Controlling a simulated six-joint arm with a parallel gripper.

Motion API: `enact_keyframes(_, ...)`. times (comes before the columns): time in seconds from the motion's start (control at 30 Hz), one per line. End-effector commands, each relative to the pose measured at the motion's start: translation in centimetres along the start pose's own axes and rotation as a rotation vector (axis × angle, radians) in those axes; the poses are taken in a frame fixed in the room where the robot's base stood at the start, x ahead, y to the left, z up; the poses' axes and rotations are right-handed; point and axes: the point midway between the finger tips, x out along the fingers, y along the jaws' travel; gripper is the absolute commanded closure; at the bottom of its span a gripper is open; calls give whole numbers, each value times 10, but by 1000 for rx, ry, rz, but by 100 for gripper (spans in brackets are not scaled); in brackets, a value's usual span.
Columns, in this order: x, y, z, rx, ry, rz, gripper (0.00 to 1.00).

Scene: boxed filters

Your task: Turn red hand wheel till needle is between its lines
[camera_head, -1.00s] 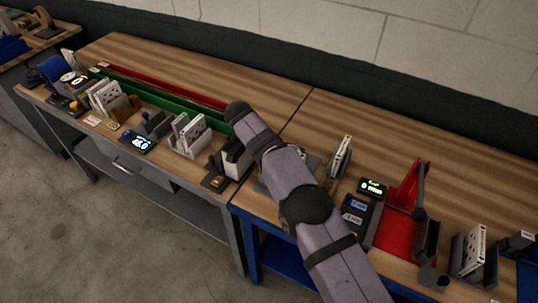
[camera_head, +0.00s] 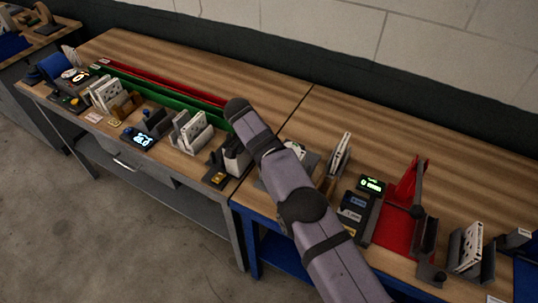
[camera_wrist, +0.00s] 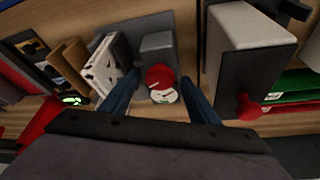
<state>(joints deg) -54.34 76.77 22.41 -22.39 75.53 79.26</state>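In the wrist view, the red hand wheel (camera_wrist: 159,77) shows between the two blue fingers of my gripper (camera_wrist: 161,82). My gripper is open, with a gap on either side of the wheel. A round white gauge face (camera_wrist: 163,96) with red and dark marks sits just below the wheel in the picture. It is too small to tell where the needle stands against its lines. A grey block (camera_wrist: 157,47) stands behind the wheel. In the head view my arm hides the wheel and my gripper.
White filters (camera_wrist: 101,66) in a holder stand close left of my gripper. A large dark and pale box (camera_wrist: 243,65) with a red knob (camera_wrist: 249,107) stands close right. In the head view, a red press (camera_head: 402,205) and a lit display (camera_head: 371,185) stand right of my arm.

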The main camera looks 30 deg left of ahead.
Motion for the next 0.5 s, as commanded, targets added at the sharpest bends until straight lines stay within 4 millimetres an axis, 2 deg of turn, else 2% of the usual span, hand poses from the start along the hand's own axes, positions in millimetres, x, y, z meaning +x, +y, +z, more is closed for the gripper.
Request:
enact_keyframes(0.27, -1, 0, 0, -1, 0, 1, 45)
enact_keyframes(0.5, -19, 0, 1, -1, 0, -2, 45)
